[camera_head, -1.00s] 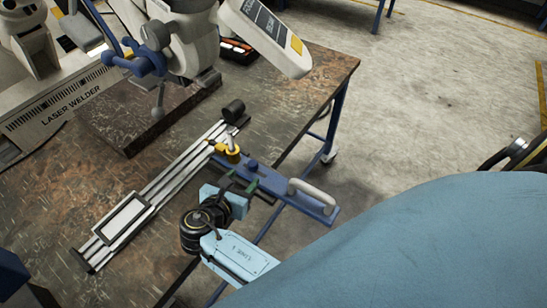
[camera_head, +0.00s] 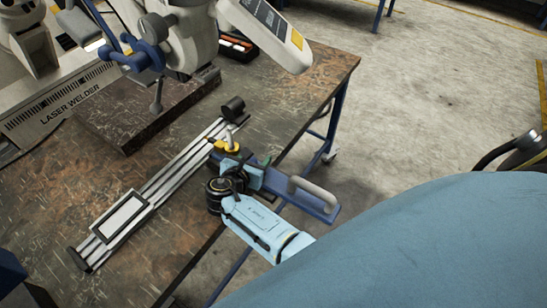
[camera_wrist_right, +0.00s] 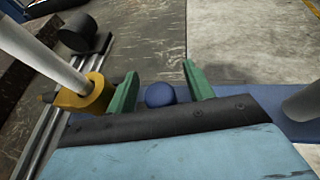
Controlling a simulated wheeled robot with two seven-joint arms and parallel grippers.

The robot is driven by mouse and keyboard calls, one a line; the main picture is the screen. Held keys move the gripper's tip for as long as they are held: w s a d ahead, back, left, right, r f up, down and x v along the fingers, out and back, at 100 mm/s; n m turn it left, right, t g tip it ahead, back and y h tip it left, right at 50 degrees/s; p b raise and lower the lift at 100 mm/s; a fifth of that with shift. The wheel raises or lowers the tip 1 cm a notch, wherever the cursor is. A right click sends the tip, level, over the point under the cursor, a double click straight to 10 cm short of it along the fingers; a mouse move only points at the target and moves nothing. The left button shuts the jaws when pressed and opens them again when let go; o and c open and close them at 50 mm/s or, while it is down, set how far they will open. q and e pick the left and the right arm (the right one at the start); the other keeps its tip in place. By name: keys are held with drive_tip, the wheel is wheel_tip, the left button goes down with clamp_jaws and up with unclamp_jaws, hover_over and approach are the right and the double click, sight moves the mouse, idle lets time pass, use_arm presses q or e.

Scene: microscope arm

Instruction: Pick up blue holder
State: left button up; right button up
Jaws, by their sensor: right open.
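The blue holder (camera_head: 325,212) is a long flat blue bar with a grey arched handle (camera_head: 313,192) at its right end. It juts out past the table's right edge. In the right wrist view the bar (camera_wrist_right: 265,98) lies beyond my gripper, with a round blue knob (camera_wrist_right: 160,95) on it. My right gripper (camera_head: 260,164) is over the bar, left of the handle. In the right wrist view its green fingers (camera_wrist_right: 163,85) are open, one on each side of the knob, with visible gaps. The gripper body hides part of the bar. My left gripper is not in view.
A yellow clamp (camera_head: 227,146) with a grey lever stands at the bar's left end, close to the fingers. A silver rail (camera_head: 170,180) runs across the table. The laser welder (camera_head: 45,105) stands at the back left. Open floor lies right of the table.

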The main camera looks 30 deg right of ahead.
drive_tip(key=shift+c, duration=0.4)
clamp_jaws()
drive_tip(key=shift+r, duration=0.1)
